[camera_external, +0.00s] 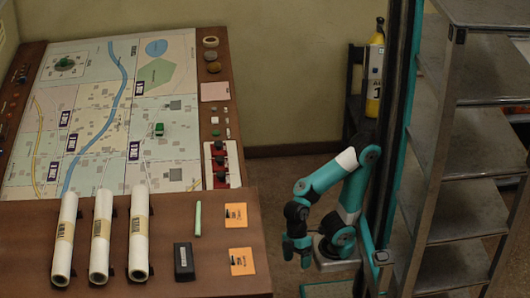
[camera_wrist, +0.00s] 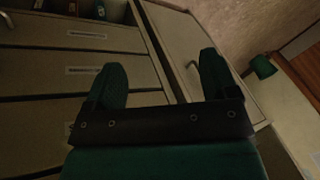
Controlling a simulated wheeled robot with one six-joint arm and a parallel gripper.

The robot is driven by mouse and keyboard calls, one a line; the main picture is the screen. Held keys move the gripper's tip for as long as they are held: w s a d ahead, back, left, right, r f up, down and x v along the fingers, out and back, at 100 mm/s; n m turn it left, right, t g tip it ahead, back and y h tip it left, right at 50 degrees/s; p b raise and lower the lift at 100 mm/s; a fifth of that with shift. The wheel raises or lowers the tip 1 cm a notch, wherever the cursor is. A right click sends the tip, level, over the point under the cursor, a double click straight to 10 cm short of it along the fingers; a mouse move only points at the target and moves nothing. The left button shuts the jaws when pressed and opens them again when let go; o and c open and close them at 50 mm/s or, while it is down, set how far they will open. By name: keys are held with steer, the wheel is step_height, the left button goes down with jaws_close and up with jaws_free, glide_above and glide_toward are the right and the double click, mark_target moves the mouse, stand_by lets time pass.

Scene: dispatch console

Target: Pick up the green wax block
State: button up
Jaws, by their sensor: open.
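A small green block-like thing (camera_external: 159,129) sits on the map on the console. A pale green stick (camera_external: 198,219) lies on the brown front ledge. I cannot tell for sure which of them is the green wax block. My gripper (camera_external: 297,248) hangs pointing down beside the console's right edge, clear of both. In the wrist view, my gripper (camera_wrist: 160,80) has its two fingers apart with nothing between them. Drawer fronts show behind the fingers there. A dark green object (camera_wrist: 262,67) at the right of the wrist view is too dim to identify.
The ledge holds several white rolls (camera_external: 101,250), a black box (camera_external: 184,262) and two orange cards (camera_external: 242,262). Red-and-black switches (camera_external: 220,164) line the map's right side. A metal shelf (camera_external: 455,190) stands right of my arm, and a yellow cylinder (camera_external: 375,75) behind it.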

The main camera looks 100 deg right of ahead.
steer(key=w+d+r+m+t+h+p, duration=0.1)
steer(key=w+d+r+m+p, duration=0.2)
steer(key=r+p, duration=0.85)
steer(key=w+d+r+m+t+h+p, duration=0.1)
steer(key=w+d+r+p, duration=0.3)
steer(key=r+p, duration=0.8)
steer(key=w+d+r+m+h+p, duration=0.1)
steer(key=w+d+r+m+p, duration=0.2)
steer(key=w+d+r+p, duration=0.75)
steer(key=w+d+r+m+t+p, duration=0.1)
steer(key=w+d+r+p, duration=0.15)
steer(key=w+d, duration=0.4)
steer(key=w+d+r+t+p, duration=0.1)
steer(key=w+d+r+p, duration=0.2)
steer(key=w, duration=0.6)
steer(key=h+p, duration=0.2)
glide_above(162, 126)
steer(key=s, duration=0.2)
steer(key=f, duration=1.1)
steer(key=shift+w, duration=0.2)
steer(key=shift+a+p+x, duration=0.15)
steer(key=shift+p+x, duration=0.15)
steer(key=shift+x, duration=1.05)
steer(key=shift+a+p+x, duration=0.15)
steer(key=shift+p+x, duration=0.1)
steer(key=shift+x, duration=1.15)
steer(key=shift+s, duration=0.2)
